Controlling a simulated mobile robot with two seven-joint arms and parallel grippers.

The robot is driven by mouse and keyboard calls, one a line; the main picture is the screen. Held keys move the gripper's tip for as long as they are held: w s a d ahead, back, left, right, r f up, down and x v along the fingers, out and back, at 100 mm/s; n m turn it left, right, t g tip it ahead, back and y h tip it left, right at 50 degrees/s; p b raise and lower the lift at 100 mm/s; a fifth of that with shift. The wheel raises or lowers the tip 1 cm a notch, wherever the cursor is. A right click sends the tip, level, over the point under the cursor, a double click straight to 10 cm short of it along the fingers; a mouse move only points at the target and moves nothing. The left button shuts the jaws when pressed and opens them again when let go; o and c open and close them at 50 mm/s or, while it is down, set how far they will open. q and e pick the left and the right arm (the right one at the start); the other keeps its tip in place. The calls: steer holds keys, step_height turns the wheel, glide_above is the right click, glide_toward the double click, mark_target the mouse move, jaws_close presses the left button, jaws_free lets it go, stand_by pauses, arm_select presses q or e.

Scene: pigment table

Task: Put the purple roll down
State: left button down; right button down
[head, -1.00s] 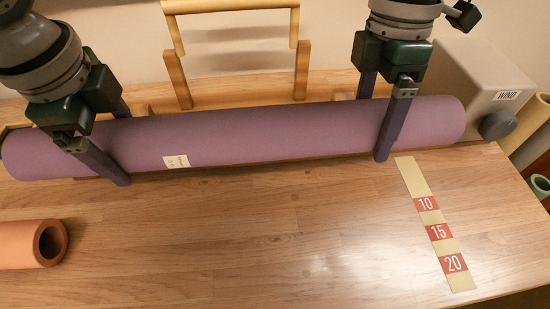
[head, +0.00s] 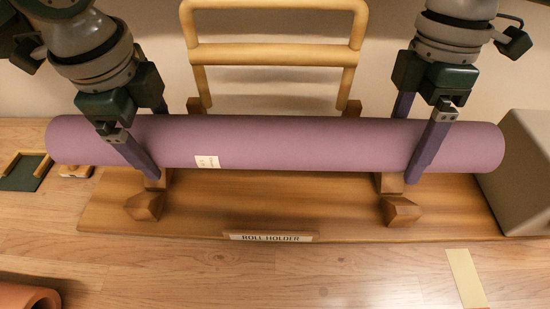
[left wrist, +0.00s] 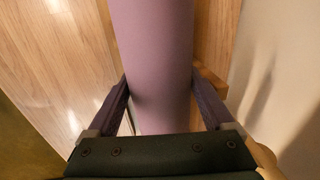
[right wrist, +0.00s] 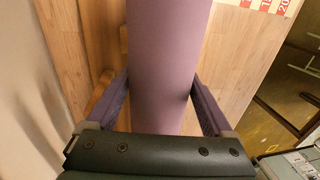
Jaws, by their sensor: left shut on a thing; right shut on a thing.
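The purple roll (head: 290,142) lies level across the head view, with a small white label (head: 207,162) on it. My left gripper (head: 155,150) is shut on it near its left end, and my right gripper (head: 420,150) is shut on it near its right end. The roll also fills the middle of the left wrist view (left wrist: 152,60) and the right wrist view (right wrist: 168,60), between the fingers. Below it is the wooden roll holder (head: 300,205) with wooden supports (head: 145,205) (head: 400,208). I cannot tell whether the roll touches the supports.
A light wooden frame (head: 275,54) stands behind the roll. A grey box (head: 525,175) is at the right end of the holder. An orange roll (head: 25,296) lies at the front left, and a dark green pad (head: 22,175) at the left.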

arm_select(q)
steer(key=shift+w, duration=0.2)
arm_select(e)
steer(key=shift+w, duration=0.15)
arm_select(q)
steer(key=shift+s+f, duration=0.1)
steer(key=shift+s, duration=0.2)
arm_select(e)
steer(key=shift+s+f, duration=0.1)
steer(key=shift+s, duration=0.2)
arm_select(q)
steer(key=shift+f, duration=0.15)
arm_select(e)
steer(key=shift+f, duration=0.15)
